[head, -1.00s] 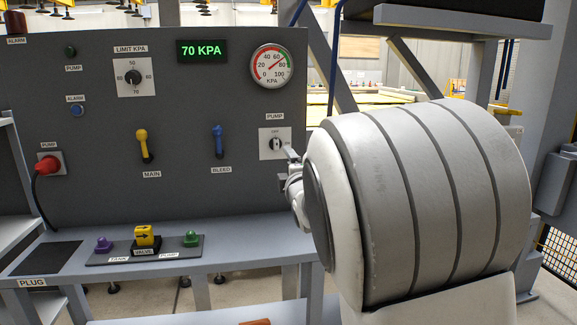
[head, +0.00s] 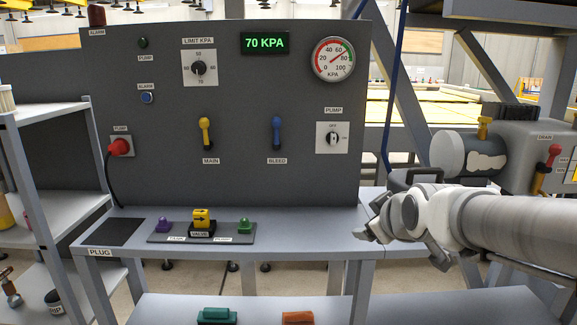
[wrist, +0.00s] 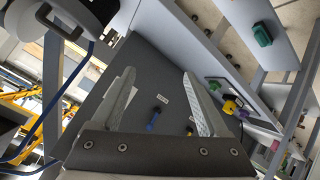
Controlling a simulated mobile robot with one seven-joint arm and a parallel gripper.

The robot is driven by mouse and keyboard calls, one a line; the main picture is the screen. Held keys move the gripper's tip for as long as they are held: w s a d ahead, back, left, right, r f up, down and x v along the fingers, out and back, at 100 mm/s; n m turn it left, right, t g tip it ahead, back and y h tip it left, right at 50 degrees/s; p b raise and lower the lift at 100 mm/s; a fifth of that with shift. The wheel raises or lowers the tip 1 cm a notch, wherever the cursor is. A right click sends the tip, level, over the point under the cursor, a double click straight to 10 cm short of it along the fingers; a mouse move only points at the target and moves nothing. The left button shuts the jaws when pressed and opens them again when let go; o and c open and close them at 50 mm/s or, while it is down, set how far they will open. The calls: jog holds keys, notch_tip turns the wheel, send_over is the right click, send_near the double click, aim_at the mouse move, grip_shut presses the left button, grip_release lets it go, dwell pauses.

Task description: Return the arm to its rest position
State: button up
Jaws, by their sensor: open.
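My gripper (head: 374,222) is open and empty in the head view, in front of the right end of the bench shelf and apart from the control panel (head: 300,170). My arm (head: 515,222) reaches in from the right edge. In the wrist view my gripper (wrist: 160,95) shows its two fingers spread apart with nothing between them. The gauge (head: 333,59) and the green display (head: 265,43) show about 70 KPA.
A blue hose (head: 395,90) hangs beside the panel. The bench (head: 300,218) carries a small strip with purple, yellow and green fittings (head: 201,219). White shelves (head: 45,115) stand at the left.

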jog(key=s+a+f+m+g, duration=0.1)
jog(key=s+f+m+g, duration=0.25)
jog(key=s, duration=0.75)
jog(key=s+a+f+m+g, duration=0.1)
jog(key=s+f+m+g, duration=0.2)
jog(key=s, duration=0.9)
notch_tip(320, 180, up, 25)
jog(key=w+p, duration=0.1)
jog(key=p, duration=2.3)
jog(key=shift+a+f+m+t, duration=0.2)
jog(key=shift+m+t, duration=0.15)
jog(key=shift+t, duration=0.1)
